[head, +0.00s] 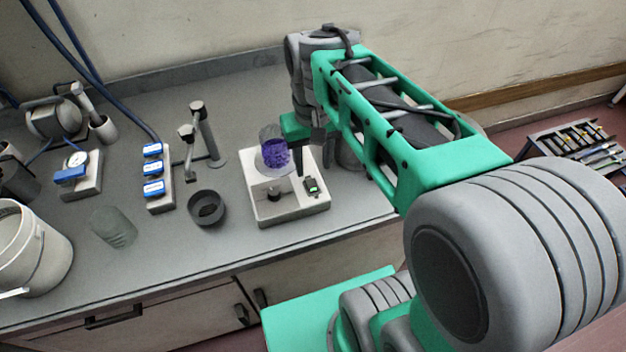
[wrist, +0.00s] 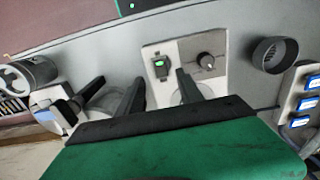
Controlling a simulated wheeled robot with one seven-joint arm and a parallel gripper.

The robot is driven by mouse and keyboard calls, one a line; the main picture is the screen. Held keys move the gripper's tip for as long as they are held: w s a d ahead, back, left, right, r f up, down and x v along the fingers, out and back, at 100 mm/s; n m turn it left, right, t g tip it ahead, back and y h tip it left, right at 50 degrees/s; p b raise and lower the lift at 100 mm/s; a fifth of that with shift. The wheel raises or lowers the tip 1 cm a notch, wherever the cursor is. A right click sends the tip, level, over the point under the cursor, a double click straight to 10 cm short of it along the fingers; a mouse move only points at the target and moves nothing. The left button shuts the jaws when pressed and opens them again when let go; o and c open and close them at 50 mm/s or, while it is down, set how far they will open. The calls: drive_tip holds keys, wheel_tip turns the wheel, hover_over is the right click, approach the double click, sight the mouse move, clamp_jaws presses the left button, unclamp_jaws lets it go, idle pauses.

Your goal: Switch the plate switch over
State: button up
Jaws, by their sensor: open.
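The plate switch (head: 311,185), a small dark switch with a lit green part, sits on the front right of the white hot plate (head: 290,207). It also shows in the wrist view (wrist: 160,67), between and just beyond my fingertips. A dark knob (head: 273,193) is beside it. A glass beaker with purple contents (head: 275,153) stands on the plate's round top. My gripper (head: 308,153) is open and empty, right of the beaker and behind the switch. In the wrist view its two dark fingers (wrist: 160,88) are spread apart, seemingly not touching the switch.
A dark round cup (head: 207,208) and a strip with blue switches (head: 155,178) stand left of the plate. A metal stand (head: 207,138) is behind them. A clear glass (head: 114,228) and white bucket (head: 32,248) are farther left. The counter's front strip is clear.

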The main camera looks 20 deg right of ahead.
sight(313, 187)
wheel_tip(313, 187, down, 7)
drive_tip(key=shift+r, duration=0.1)
clamp_jaws()
idle(0.5)
